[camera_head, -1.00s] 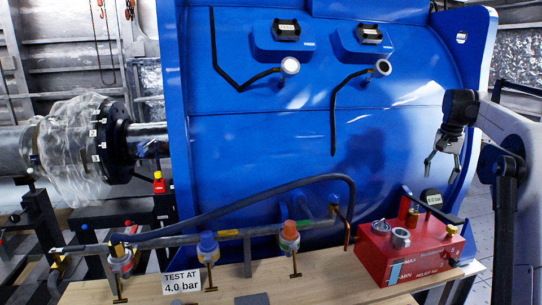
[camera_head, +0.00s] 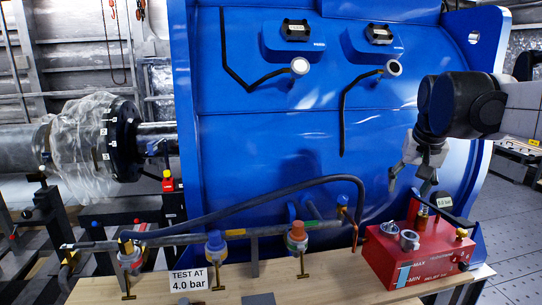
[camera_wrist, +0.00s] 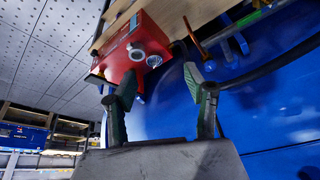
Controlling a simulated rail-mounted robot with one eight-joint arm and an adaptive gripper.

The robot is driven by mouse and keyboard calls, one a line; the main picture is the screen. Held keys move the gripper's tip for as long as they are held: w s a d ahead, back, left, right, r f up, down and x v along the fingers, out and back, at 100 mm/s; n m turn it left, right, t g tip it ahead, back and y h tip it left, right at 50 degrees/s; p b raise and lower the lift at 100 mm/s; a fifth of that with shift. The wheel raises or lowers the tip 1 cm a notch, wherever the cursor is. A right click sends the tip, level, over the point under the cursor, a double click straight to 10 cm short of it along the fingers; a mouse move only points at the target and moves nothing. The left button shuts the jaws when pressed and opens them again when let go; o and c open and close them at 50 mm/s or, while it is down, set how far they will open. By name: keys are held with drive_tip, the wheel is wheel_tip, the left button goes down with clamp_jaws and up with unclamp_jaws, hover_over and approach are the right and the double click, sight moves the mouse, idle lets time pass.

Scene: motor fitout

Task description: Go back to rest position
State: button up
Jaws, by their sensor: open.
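My gripper (camera_head: 410,182) is at the right in the head view, in front of the blue motor housing (camera_head: 290,140) and just above the red pump box (camera_head: 415,255). It is open and empty. In the wrist view the two dark green fingers (camera_wrist: 162,98) stand apart with nothing between them. The red box (camera_wrist: 140,45) shows beyond the fingers, tilted in that view. I cannot tell from the head view how far the fingers are from the box's lever and gauge.
A wooden bench (camera_head: 320,282) carries the red box, a pipe with valves (camera_head: 215,247) and a "TEST AT 4.0 bar" sign (camera_head: 189,280). A plastic-wrapped shaft (camera_head: 75,148) is at the left.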

drive_tip(key=s+a+f+n+t, duration=0.1)
drive_tip(key=s+a+f, duration=0.3)
drive_tip(key=s, duration=0.3)
drive_tip(key=s+a+f+n+t, duration=0.1)
drive_tip(key=s+a+f, duration=0.3)
drive_tip(key=s, duration=0.4)
drive_tip(key=s+a+f+n+y, duration=0.1)
drive_tip(key=s+a+f, duration=0.3)
drive_tip(key=s+f, duration=0.2)
drive_tip(key=shift+s+a+n+t, duration=0.2)
drive_tip(key=shift+s+n+t, duration=0.2)
drive_tip(key=shift+s, duration=0.4)
